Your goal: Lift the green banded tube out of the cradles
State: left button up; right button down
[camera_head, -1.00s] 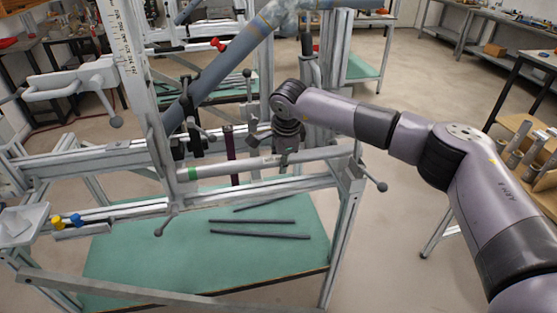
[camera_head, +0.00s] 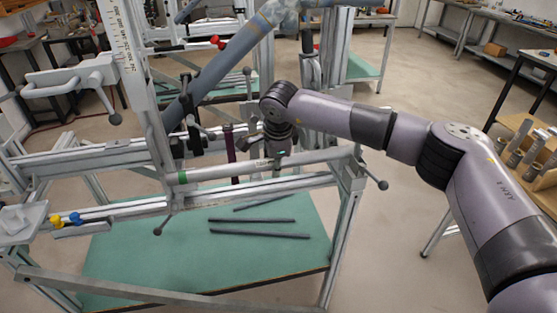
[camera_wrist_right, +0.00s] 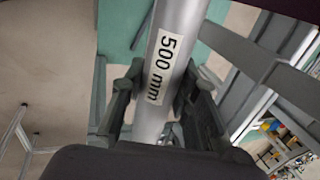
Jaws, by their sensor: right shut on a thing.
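The green banded tube (camera_head: 220,173) is a light grey tube with a green band near its left end. In the head view it lies almost level across the front of the metal frame. My right gripper (camera_head: 279,153) is shut around it, right of its middle, reaching down from above. In the right wrist view the tube (camera_wrist_right: 168,75) runs between both fingers of the gripper (camera_wrist_right: 160,105), with a "500 mm" label facing the camera. The cradles are not clearly visible, so I cannot tell whether the tube still touches them. My left gripper is not in view.
The frame's front rail (camera_head: 250,192) runs just below the tube. A thick blue-grey tube (camera_head: 218,72) slants up behind it. Black-knobbed clamp levers stick out nearby. Dark rods (camera_head: 258,234) lie on the green lower shelf (camera_head: 140,262). Benches stand at the back and right.

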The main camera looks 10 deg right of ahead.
aim_at(255, 163)
jog(key=shift+a+r+b, duration=0.1)
jog(key=shift+a+b, duration=0.45)
jog(key=shift+a, duration=2)
jog(key=s+b, duration=0.1)
jog(key=s, duration=0.7)
jog(key=shift+s, duration=0.15)
notch_tip(255, 163, up, 10)
jog(key=p, duration=0.3)
dwell(0.4)
